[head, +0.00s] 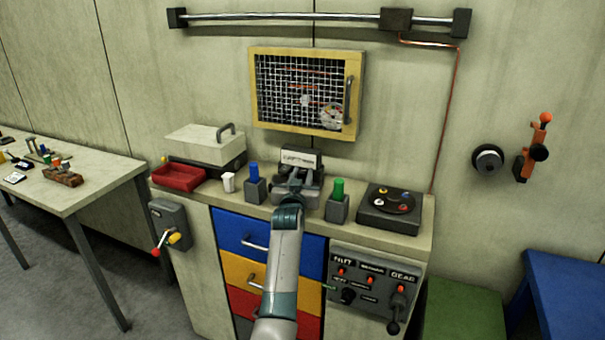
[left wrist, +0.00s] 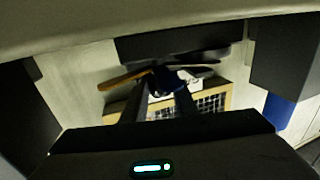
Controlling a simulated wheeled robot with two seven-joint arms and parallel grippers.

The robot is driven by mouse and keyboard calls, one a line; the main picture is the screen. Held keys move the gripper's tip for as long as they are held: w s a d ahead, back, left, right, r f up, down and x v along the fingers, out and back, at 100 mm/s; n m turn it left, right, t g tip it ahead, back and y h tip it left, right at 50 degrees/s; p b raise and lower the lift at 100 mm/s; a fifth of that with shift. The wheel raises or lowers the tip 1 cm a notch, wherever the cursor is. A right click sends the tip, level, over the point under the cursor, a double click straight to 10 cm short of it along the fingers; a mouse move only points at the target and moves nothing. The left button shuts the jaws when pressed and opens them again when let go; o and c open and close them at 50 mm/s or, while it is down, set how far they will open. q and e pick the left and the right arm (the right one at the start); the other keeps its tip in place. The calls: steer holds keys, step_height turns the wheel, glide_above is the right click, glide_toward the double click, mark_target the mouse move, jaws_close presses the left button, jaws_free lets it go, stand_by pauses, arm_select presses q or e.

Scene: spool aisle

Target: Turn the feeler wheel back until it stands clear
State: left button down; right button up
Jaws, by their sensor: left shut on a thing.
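A small grey machine (head: 301,158) with a pale label plate stands at the back middle of the bench top. My left gripper (head: 293,188) reaches it from the front and hides part of it. In the left wrist view, what looks like the feeler wheel (left wrist: 122,79) shows one orange-brown arm to the left and dark arms to the right. It lies in front of a dark block (left wrist: 172,47). The left gripper (left wrist: 166,88) is shut at the wheel's dark middle, and its fingers hide part of it. My right gripper is in neither view.
A blue peg block (head: 255,188) stands left of the gripper and a green peg block (head: 338,204) right of it. A dial box (head: 389,208) sits at the right end. A red tray (head: 178,178) and white cup (head: 228,182) stand left. A mesh cabinet (head: 259,125) hangs behind.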

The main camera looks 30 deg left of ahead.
arm_select(q)
steer(key=shift+r+n+y, duration=0.3)
steer(key=shift+r, duration=0.05)
steer(key=shift+y, duration=0.4)
steer(key=shift+f+g, duration=0.1)
steer(key=shift+g, duration=0.2)
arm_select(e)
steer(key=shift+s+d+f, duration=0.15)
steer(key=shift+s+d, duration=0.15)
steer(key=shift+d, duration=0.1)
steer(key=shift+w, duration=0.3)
arm_select(q)
steer(key=c, duration=1.5)
jaws_free()
steer(key=shift+o, duration=0.5)
steer(key=shift+f, duration=0.15)
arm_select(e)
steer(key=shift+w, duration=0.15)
